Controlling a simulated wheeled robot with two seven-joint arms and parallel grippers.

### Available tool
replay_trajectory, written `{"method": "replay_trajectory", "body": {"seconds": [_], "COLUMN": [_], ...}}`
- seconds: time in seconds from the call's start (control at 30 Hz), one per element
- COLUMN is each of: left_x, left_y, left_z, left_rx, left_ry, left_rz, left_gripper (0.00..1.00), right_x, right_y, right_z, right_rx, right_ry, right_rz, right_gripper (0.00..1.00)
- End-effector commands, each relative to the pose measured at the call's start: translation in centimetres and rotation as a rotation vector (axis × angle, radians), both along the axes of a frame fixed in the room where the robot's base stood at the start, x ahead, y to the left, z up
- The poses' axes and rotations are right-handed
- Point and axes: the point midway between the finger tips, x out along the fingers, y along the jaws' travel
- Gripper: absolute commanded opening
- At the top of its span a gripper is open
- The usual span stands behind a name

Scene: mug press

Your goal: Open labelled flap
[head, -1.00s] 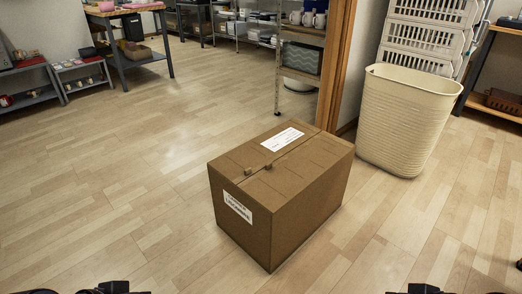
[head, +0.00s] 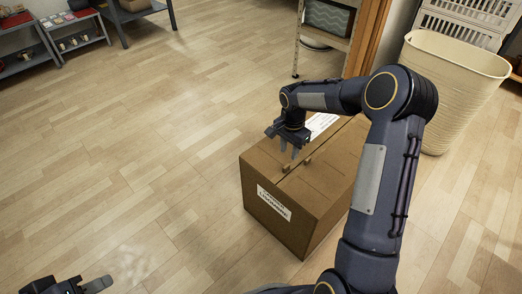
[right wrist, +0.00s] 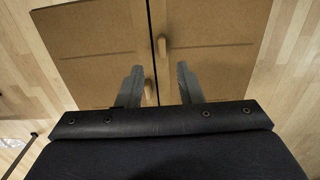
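A closed brown cardboard box (head: 300,215) stands on the floor, its two top flaps meeting at a seam. A white label (head: 320,124) lies on the far left flap, partly hidden by my right arm. Each flap has a small tan knob, one (head: 285,168) left of the seam and one (head: 307,161) right of it. My right gripper (head: 290,151) is over the top, fingers pointing down. In the right wrist view its fingers (right wrist: 160,85) are apart, with a knob (right wrist: 148,88) showing between them, close to the left finger. My left gripper (head: 90,286) is at the lower left, partly cut off.
A second label (head: 273,202) is on the box's front side. A cream basket (head: 450,85) stands behind right, beside white crates (head: 465,25). A wooden door frame (head: 366,40) and a shelf rack (head: 325,25) are behind. The floor to the left is clear.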

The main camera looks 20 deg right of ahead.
Motion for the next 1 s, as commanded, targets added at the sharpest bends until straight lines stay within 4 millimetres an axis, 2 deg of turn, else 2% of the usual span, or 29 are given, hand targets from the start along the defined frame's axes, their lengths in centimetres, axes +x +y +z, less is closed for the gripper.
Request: {"method": "replay_trajectory", "body": {"seconds": [0.5,0.67,0.93,1.0], "left_x": [0.0,0.0,0.0,0.0], "left_y": [0.0,0.0,0.0,0.0], "left_z": [-2.8,-3.1,-3.1,-3.1], "left_rx": [0.000,0.000,0.000,0.000], "left_ry": [0.000,0.000,0.000,0.000], "left_rz": [0.000,0.000,0.000,0.000], "left_gripper": [0.36,0.36,0.36,0.36], "right_x": [0.1,0.1,0.1,0.1], "right_y": [-0.1,0.0,0.0,0.0], "right_z": [-7.2,-8.1,-8.1,-8.1], "right_rx": [0.000,-0.001,-0.001,-0.001], "right_ry": [0.006,0.005,0.004,0.004], "right_rz": [-0.012,-0.011,-0.010,-0.010], "right_gripper": [0.33,0.33,0.33,0.24]}}
